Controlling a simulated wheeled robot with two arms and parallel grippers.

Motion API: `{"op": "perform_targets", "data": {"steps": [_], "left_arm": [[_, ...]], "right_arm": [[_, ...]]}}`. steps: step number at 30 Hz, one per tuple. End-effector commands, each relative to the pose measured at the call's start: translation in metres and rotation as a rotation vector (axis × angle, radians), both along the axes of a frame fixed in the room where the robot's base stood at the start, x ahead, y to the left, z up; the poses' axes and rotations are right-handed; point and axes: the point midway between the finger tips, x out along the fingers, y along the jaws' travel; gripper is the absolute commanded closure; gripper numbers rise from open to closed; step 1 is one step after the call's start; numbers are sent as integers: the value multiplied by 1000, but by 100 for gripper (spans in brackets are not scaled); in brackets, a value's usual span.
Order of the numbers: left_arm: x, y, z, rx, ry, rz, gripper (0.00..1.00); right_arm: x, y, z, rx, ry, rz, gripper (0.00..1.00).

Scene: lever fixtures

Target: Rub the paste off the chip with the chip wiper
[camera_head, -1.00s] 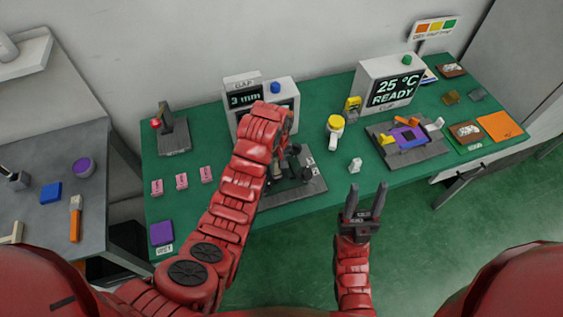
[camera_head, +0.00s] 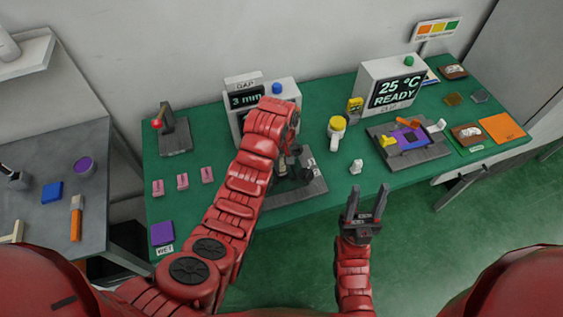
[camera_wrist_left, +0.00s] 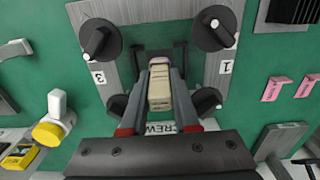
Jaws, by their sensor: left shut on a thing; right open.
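My left gripper (camera_wrist_left: 160,75) is shut on a small cream block with a pink top (camera_wrist_left: 159,92), between the knobs of the grey screw fixture (camera_wrist_left: 205,65). In the head view my left arm covers much of that fixture (camera_head: 318,184) and the gripper's fingers. My right gripper (camera_head: 368,190) is open and empty, in front of the table edge. I cannot pick out the chip, its paste or the chip wiper for certain. An orange-handled tool (camera_head: 76,220) lies on the grey side table. A purple square (camera_head: 407,138) lies on the right-hand fixture (camera_head: 430,150).
The GAP box (camera_head: 246,98) reads 3 mm, and the other display box (camera_head: 393,85) reads 25 °C READY. A yellow-topped white thing (camera_head: 337,127), pink tabs (camera_head: 182,181) and a red-knobbed lever (camera_head: 174,135) stand on the green table.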

Motion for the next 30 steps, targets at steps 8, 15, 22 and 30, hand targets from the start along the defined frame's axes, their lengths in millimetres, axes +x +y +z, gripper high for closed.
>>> {"op": "perform_targets", "data": {"steps": [8, 15, 22, 30], "left_arm": [[1, 0, 39, 0, -1, 1, 100], [1, 0, 65, 1, -2, 1, 100], [1, 0, 81, 0, -2, 1, 100], [1, 0, 78, 1, -2, 1, 100]], "right_arm": [[0, 0, 36, 0, 0, 0, 50], [0, 0, 63, 0, 0, 0, 50], [0, 0, 79, 0, 0, 0, 50], [0, 0, 77, 0, 0, 0, 50]]}}
